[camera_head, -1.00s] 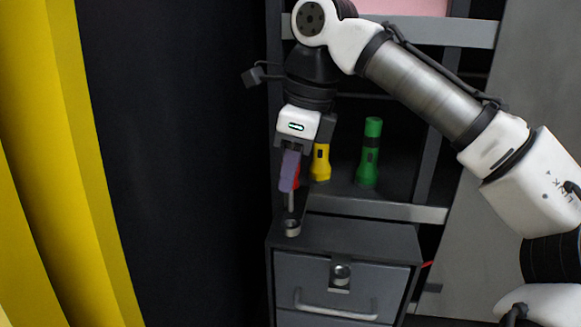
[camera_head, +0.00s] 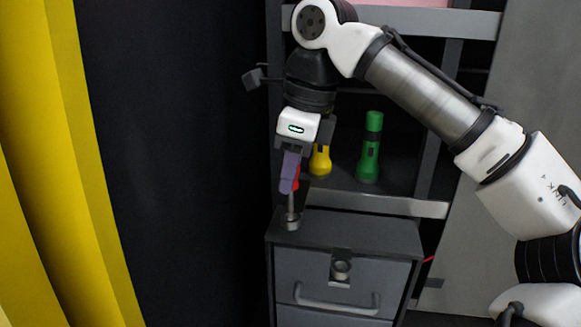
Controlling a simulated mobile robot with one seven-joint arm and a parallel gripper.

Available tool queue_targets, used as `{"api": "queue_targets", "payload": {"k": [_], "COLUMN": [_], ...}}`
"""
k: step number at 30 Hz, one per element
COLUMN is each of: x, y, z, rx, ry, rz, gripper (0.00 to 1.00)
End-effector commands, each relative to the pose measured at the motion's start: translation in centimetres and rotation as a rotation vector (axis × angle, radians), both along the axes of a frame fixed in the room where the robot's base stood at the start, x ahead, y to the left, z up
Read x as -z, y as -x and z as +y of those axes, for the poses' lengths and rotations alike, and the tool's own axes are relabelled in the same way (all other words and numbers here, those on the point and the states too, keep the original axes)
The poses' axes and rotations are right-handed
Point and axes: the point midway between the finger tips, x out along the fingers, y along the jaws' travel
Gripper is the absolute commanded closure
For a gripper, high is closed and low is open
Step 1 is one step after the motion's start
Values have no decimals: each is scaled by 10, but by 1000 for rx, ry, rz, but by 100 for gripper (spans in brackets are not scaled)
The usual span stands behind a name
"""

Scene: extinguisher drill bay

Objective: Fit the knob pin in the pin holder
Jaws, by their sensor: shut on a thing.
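The knob pin has a red knob (camera_head: 296,184) and a thin grey shaft (camera_head: 291,203) pointing down. My gripper (camera_head: 289,177), with purple fingers, is shut on the red knob, and the fingers hide part of it. The pin is about upright. The pin holder (camera_head: 292,224) is a small grey metal cup near the left front corner of the cabinet top, directly under the pin. The shaft's lower end meets the holder's mouth in the picture. I cannot tell how far inside it is.
A grey cabinet (camera_head: 365,233) has a second metal cup (camera_head: 341,267) on its front, above a drawer handle (camera_head: 335,306). A yellow flashlight (camera_head: 320,161) and a green flashlight (camera_head: 369,150) stand on the shelf behind. A yellow curtain-like panel (camera_head: 50,150) is at far left.

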Motion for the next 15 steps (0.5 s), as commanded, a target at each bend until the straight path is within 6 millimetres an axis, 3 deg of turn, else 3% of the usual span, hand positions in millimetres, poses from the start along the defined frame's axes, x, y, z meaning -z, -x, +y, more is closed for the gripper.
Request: {"api": "queue_targets", "payload": {"k": [15], "x": [11], "y": [0], "z": [0], "rx": [0], "ry": [-1], "rz": [0], "gripper": [100]}}
